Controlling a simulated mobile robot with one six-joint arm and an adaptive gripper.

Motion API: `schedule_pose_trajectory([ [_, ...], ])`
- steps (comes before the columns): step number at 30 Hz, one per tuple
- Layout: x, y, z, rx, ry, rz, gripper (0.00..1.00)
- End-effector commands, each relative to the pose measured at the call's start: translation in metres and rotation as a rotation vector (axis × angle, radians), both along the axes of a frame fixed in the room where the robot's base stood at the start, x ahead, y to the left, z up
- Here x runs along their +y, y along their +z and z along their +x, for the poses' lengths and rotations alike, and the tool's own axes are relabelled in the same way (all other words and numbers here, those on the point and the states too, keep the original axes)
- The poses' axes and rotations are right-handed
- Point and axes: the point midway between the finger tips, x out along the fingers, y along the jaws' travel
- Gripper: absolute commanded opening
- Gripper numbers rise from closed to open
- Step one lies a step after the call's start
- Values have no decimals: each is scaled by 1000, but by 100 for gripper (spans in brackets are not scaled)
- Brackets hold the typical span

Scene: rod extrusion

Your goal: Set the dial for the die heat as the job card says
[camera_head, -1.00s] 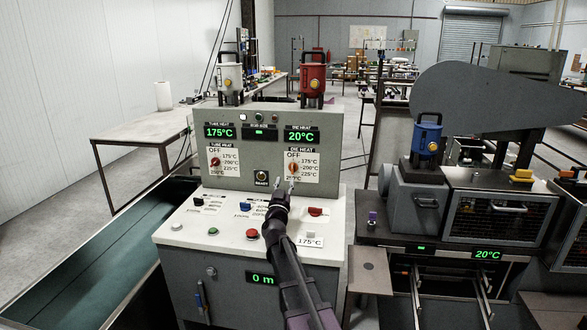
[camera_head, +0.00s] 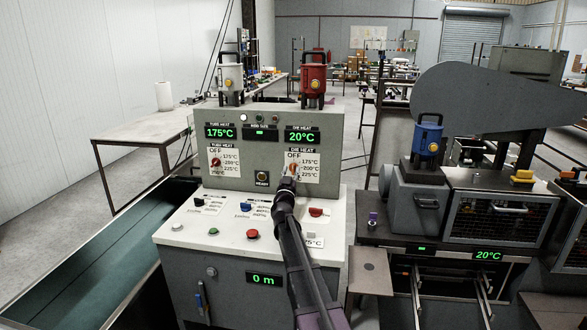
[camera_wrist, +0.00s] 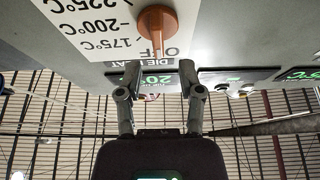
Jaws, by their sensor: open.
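The orange die heat dial (camera_head: 293,169) is on the right of the grey upright panel. In the wrist view, upside down, the dial (camera_wrist: 157,30) has its long handle in line with OFF. Its scale shows 175, 200 and 225°C. The die heat display (camera_head: 302,136) reads 20°C. My gripper (camera_wrist: 160,76) is open and empty, its two fingers apart and directed at the panel around the dial's line. In the head view my gripper (camera_head: 290,177) covers the dial's lower side; contact cannot be told. A white card (camera_head: 315,243) on the console is partly hidden by my arm, with "°C" showing.
The red tube heat dial (camera_head: 215,162) is on the panel's left, under a display (camera_head: 221,132) reading 175°C. Red (camera_head: 316,212) and blue (camera_head: 246,207) switches are on the console below.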

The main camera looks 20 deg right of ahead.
Motion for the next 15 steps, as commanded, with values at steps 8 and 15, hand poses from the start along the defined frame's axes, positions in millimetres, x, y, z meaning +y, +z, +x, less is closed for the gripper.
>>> schedule_pose_trajectory([
  [8, -16, 4, 22, 0, -1, 0, 49],
  [15, -18, 5, 24, 0, -1, 0, 49],
])
